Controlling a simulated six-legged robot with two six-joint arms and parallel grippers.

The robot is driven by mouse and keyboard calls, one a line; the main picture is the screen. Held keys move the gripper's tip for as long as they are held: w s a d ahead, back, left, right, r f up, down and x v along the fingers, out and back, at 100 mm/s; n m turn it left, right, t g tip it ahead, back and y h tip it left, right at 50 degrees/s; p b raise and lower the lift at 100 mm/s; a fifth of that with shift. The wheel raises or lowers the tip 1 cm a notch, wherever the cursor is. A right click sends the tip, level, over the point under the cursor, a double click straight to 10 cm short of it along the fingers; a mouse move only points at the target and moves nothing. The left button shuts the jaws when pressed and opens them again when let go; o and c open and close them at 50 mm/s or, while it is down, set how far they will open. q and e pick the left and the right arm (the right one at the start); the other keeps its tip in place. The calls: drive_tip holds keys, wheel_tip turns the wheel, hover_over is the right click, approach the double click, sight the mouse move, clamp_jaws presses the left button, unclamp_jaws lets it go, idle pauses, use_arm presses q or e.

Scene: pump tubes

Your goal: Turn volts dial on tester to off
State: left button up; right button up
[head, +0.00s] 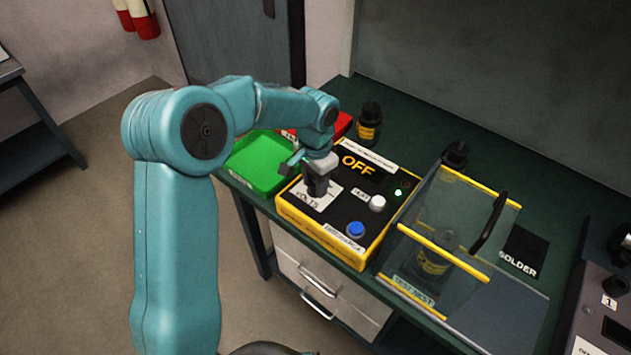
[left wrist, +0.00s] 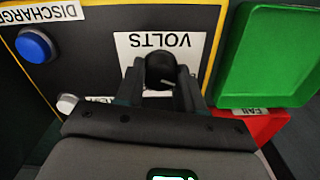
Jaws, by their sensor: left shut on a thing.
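The tester (head: 331,226) is a black panel with a yellow case on the green bench. Its display (head: 358,166) reads OFF. The volts dial (left wrist: 160,68) is a black knob on a white VOLTS label (left wrist: 197,45). My left gripper (head: 317,190) comes down over the dial, and in the left wrist view its two fingers (left wrist: 160,84) stand on either side of the knob, shut on it. In the head view the gripper hides most of the dial. A white mark shows on the knob. My right gripper is not in view.
A green tray (head: 262,148) and a red tray (head: 338,127) stand beside the tester. The tester has a blue button (head: 356,229) and a white button (head: 377,202). A clear, yellow-edged box (head: 447,272) with a black handle stands to its right. A black bottle (head: 369,122) stands behind.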

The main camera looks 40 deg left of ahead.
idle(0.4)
use_arm(q)
drive_tip(key=o, duration=1)
drive_tip(key=shift+o, duration=0.2)
drive_tip(key=shift+r, duration=0.1)
wheel_tip(320, 180, up, 16)
drive_tip(key=shift+p, duration=0.45)
drive_tip(key=shift+s, duration=0.1)
